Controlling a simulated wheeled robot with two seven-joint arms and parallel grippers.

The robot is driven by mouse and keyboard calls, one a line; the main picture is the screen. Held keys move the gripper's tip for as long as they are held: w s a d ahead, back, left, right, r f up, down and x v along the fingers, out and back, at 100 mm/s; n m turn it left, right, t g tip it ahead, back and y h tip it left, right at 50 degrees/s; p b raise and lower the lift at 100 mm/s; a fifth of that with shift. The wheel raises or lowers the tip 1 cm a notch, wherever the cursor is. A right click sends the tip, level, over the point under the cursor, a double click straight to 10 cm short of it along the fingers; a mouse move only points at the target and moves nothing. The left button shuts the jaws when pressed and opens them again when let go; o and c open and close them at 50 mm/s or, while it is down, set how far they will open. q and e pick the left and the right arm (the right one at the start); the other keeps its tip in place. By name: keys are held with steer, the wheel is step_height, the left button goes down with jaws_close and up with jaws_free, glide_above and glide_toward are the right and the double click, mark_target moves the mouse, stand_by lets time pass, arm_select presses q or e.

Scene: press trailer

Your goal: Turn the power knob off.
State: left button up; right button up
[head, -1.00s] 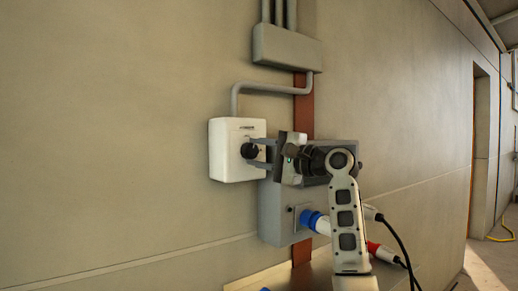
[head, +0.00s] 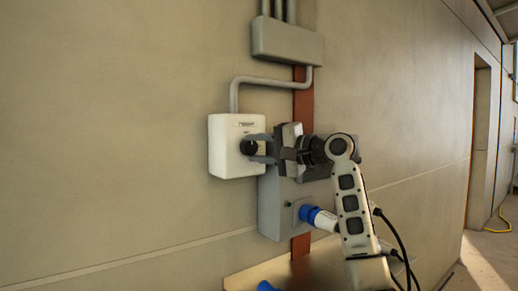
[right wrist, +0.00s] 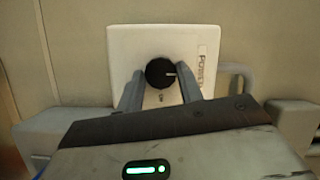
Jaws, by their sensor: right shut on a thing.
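The power knob (head: 249,147) is round and black, on the front of a white box (head: 226,130) fixed to the wall. In the right wrist view the knob (right wrist: 160,72) has a white mark pointing right, toward the printed power label. My right gripper (head: 262,150) is at the box, its two grey fingers shut on the knob. In the right wrist view the fingers (right wrist: 160,90) lie on the knob's two sides. My left gripper is not in view.
A grey socket box (head: 270,208) with a blue plug (head: 318,217) is below right of the white box. A grey conduit (head: 233,96) runs above it to a junction box (head: 287,43). Black cables hang at right. The wall at left is clear.

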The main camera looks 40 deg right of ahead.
steer(key=shift+r, duration=0.1)
steer(key=o, duration=1)
steer(key=shift+s, duration=0.1)
steer(key=shift+s+d, duration=0.15)
steer(key=shift+s, duration=0.1)
arm_select(q)
steer(key=b, duration=0.2)
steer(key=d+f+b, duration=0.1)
steer(key=b, duration=0.2)
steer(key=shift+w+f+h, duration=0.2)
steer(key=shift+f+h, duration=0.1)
arm_select(e)
steer(key=v, duration=1.5)
steer(key=shift+s, duration=0.15)
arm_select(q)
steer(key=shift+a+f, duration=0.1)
